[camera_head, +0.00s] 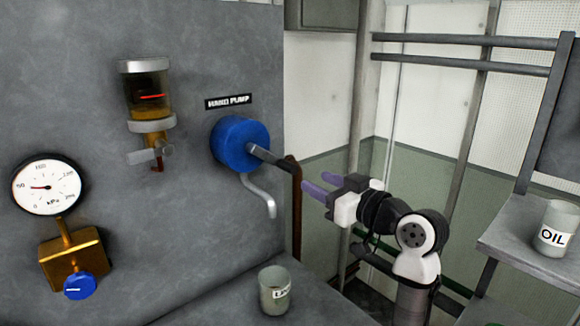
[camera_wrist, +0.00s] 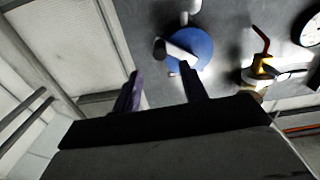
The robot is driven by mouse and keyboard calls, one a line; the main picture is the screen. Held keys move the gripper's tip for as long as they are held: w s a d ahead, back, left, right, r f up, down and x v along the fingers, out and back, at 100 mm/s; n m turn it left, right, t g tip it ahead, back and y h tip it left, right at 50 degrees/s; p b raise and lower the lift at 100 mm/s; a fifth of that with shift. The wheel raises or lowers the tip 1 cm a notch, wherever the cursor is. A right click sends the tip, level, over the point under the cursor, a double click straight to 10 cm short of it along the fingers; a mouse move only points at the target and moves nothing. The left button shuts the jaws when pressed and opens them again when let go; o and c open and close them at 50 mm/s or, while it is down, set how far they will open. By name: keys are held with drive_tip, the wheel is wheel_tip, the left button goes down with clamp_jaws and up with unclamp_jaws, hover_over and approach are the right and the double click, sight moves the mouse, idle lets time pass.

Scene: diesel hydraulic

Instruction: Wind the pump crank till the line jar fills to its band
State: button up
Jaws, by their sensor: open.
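The blue hand pump (camera_head: 236,143) sits on the grey panel under a "HAND PUMP" label.
A gauge (camera_head: 46,187) and a brass block (camera_head: 75,262) with a blue knob are at left. A labelled beaker (camera_head: 274,292) stands on the ledge below the pump spout (camera_head: 265,195). An OIL cup (camera_head: 556,230) is on the right shelf. Metal rails stand behind my arm.

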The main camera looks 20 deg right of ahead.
sight(295, 171)
drive_tip(key=p+x, duration=0.3)
drive_tip(key=x, duration=0.7)
clamp_jaws()
